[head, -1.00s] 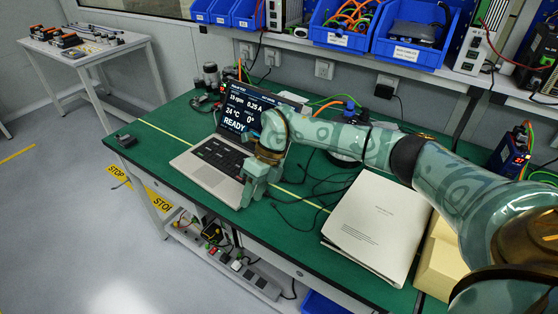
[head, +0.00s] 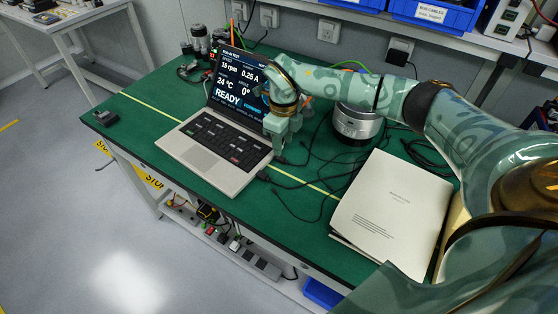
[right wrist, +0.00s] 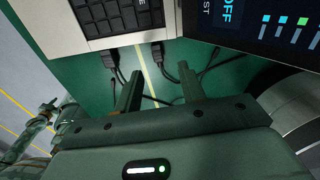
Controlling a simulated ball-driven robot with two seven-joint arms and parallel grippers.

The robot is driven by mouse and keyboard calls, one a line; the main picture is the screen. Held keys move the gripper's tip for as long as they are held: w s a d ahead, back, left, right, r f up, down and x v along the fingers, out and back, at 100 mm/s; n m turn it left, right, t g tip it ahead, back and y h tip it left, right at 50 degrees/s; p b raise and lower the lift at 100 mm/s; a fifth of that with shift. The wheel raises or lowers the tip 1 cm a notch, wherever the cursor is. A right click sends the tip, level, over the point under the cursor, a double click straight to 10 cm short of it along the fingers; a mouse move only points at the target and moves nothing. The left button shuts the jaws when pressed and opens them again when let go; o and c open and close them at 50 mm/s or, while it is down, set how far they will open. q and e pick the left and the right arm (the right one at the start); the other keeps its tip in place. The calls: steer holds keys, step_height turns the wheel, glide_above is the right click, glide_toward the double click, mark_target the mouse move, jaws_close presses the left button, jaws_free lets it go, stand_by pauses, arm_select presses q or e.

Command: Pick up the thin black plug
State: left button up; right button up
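Black cable plugs sit at the right edge of the laptop (head: 215,150). One black plug (head: 264,176) shows near the front corner and another (head: 280,159) lies below my right gripper (head: 280,143). In the right wrist view one plug (right wrist: 109,61) is at the left and another plug (right wrist: 157,49) is near the middle, both against the laptop's edge. I cannot tell for sure which is the thin one. My right gripper (right wrist: 158,88) is open, its two fingers apart with nothing held between them. It hovers beside the laptop, above the cables. My left gripper is not in view.
Loose black cables (head: 310,188) lie on the green table (head: 150,140). A silver round actuator (head: 357,124) stands right of the gripper. A thick white document (head: 392,212) lies to the right. The laptop screen (head: 240,82) rises close behind the gripper.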

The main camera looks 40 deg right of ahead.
mark_target(281, 158)
steer(key=f+b, duration=0.1)
steer(key=f, duration=0.1)
steer(key=f+b, duration=0.1)
steer(key=f, duration=0.2)
steer(key=shift+a+f, duration=0.2)
steer(key=shift+f, duration=0.05)
steer(key=shift+r, duration=0.1)
jaws_close()
